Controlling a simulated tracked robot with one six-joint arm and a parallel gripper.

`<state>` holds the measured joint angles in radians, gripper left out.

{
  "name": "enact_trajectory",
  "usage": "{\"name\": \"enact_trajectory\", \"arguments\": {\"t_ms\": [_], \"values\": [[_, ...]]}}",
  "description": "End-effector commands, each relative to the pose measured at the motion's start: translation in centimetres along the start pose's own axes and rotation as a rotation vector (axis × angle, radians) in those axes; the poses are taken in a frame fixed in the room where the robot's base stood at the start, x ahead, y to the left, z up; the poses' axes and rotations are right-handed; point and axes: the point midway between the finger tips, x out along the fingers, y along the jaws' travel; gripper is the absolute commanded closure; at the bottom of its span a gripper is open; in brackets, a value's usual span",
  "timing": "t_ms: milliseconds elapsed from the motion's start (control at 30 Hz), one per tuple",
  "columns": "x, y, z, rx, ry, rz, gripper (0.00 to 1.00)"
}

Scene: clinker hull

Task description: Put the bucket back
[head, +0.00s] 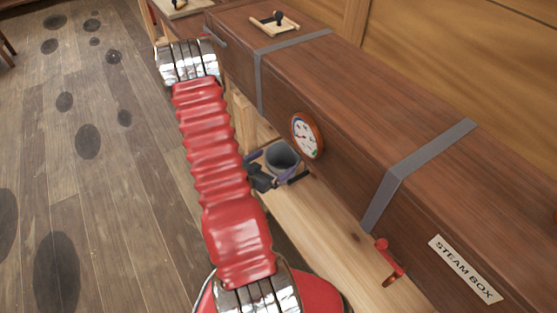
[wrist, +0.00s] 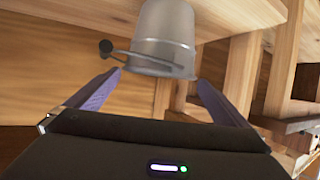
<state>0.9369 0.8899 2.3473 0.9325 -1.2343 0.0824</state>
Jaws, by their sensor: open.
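The grey metal bucket (head: 283,161) is beside the front of the steam box, below the round dial, with its dark opening facing up. In the wrist view the bucket (wrist: 166,30) appears rim-down, with its thin handle and dark knob at the rim. My gripper (head: 277,171) is open at the bucket, with a purple finger on either side of it. In the wrist view my gripper (wrist: 159,77) has its fingertips spread near the rim. I cannot tell whether they touch it. The bucket's underside and what supports it are hidden in the head view.
The long brown steam box (head: 345,115) with grey straps fills the right. Its dial (head: 307,136) and red valve handle (head: 389,262) stick out at the front. A pale plank (head: 335,235) runs below it. Open floor (head: 120,190) lies to the left.

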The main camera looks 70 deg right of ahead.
Motion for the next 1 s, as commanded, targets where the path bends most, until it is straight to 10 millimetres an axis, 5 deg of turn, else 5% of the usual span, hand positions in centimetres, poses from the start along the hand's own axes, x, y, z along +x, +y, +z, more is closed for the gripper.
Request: {"name": "enact_trajectory", "arguments": {"t_ms": [433,1000], "values": [[-5.2,0.0,0.0,-0.001,0.0,-0.002,0.0],[-5.6,0.1,0.0,0.0,0.0,0.001,0.0]]}}
